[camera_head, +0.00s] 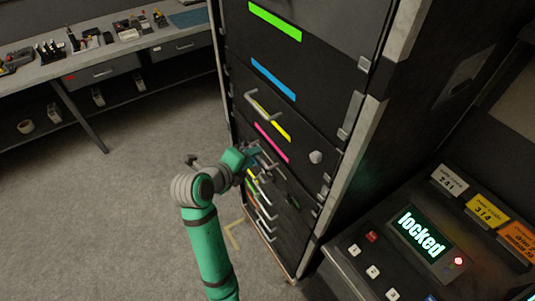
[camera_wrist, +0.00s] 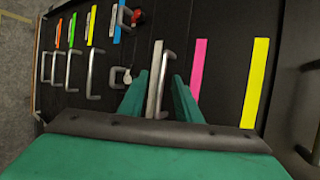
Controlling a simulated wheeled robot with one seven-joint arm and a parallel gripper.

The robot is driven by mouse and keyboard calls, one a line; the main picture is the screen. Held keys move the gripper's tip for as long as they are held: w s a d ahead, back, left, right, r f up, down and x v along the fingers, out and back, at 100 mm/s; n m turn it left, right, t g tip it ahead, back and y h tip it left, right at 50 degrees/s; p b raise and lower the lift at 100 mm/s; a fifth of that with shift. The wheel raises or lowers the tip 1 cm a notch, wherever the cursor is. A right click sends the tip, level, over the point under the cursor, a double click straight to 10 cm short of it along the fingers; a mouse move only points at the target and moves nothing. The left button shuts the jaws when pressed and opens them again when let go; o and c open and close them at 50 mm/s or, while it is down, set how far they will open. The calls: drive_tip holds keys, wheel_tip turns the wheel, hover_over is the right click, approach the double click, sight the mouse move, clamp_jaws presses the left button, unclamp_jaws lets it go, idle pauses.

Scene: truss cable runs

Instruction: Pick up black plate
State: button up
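I cannot make out a separate black plate in either view; the dark surfaces here are the black drawer fronts (camera_head: 300,88) of a tall cabinet. My gripper (camera_wrist: 160,75) is at the cabinet front, also seen in the head view (camera_head: 260,150). Its two green fingers are apart. A grey bar handle (camera_wrist: 168,65) and a whitish strip (camera_wrist: 155,70) lie between or just beyond the fingertips. I cannot tell whether the fingers touch the handle. In the head view my wrist hides part of the lower drawers.
The cabinet carries coloured strips, including pink (camera_wrist: 197,70) and blue (camera_head: 273,79), and several protruding handles. A console with a "locked" screen (camera_head: 421,234) stands at right. A workbench (camera_head: 120,47) with tools is at upper left. The grey floor (camera_head: 110,220) at left is clear.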

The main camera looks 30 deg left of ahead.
drive_tip(key=shift+w+f, duration=0.3)
drive_tip(key=shift+w, duration=0.2)
clamp_jaws()
drive_tip(key=shift+s+r, duration=0.15)
drive_tip(key=a+r+v, duration=0.1)
drive_tip(key=v, duration=1.5)
drive_tip(key=shift+d, duration=0.5)
drive_tip(key=shift+r, duration=0.2)
drive_tip(key=shift+s, duration=0.1)
